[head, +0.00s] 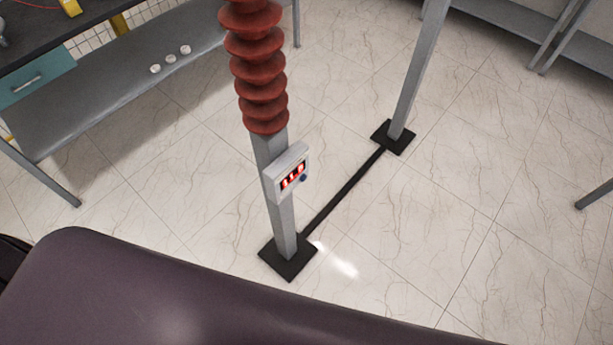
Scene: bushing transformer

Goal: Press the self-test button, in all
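A small grey box (287,172) with a lit red digital display (292,175) is fixed to a grey post (281,225). A small dark blue button (303,178) sits at the lower right of the box's face. Whether this is the self-test button cannot be read from any label. Above the box the post carries a ribbed red-brown insulator (259,70), cut off by the top edge. Neither of my grippers is in view.
The post stands on a black base plate (288,258), joined by a dark floor bar (343,190) to a second post (416,70). A workbench (75,35) with a lower shelf (120,85) stands at left.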

